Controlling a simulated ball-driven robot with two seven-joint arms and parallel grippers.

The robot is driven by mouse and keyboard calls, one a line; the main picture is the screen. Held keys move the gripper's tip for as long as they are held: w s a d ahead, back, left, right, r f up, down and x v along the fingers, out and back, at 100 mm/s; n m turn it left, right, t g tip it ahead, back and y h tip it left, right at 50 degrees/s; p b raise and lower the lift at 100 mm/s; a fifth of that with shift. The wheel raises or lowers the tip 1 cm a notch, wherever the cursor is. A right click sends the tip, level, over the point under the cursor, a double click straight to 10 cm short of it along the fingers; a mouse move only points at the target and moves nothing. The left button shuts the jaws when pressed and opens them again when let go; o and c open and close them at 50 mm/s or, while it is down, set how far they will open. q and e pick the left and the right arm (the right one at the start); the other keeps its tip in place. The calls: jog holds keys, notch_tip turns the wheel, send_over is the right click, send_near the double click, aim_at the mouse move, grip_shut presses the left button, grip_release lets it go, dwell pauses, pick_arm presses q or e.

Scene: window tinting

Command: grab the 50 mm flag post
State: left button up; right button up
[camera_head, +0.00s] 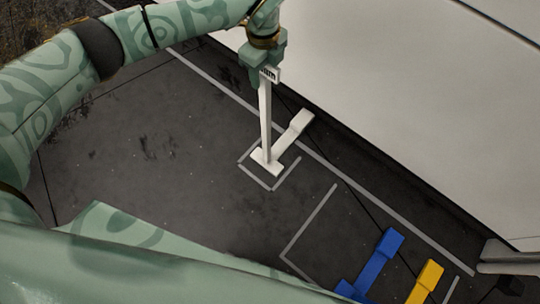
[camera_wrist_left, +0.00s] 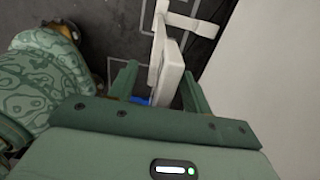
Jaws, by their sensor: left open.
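The white flag post (camera_head: 265,120) stands upright in the head view, with a small plate with dark lettering at its top; only "mm" is legible, so I cannot read its size. Its foot is inside a grey outline on the dark floor. My left gripper (camera_head: 263,64) is at the top of the post, beside the lettered plate. In the left wrist view the white post (camera_wrist_left: 172,72) passes between the two open fingers of my left gripper (camera_wrist_left: 158,72). Gaps seem to show on both sides, though contact is hard to judge. My right gripper is not in view.
A white bar (camera_head: 293,131) slants away from the post's foot. A blue piece (camera_head: 378,258) and a yellow piece (camera_head: 427,280) lie at the lower right. A large pale panel (camera_head: 400,90) borders the floor on the right. Dark floor left of the post is clear.

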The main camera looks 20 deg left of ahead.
pick_arm(q)
grip_shut()
dwell(1.5)
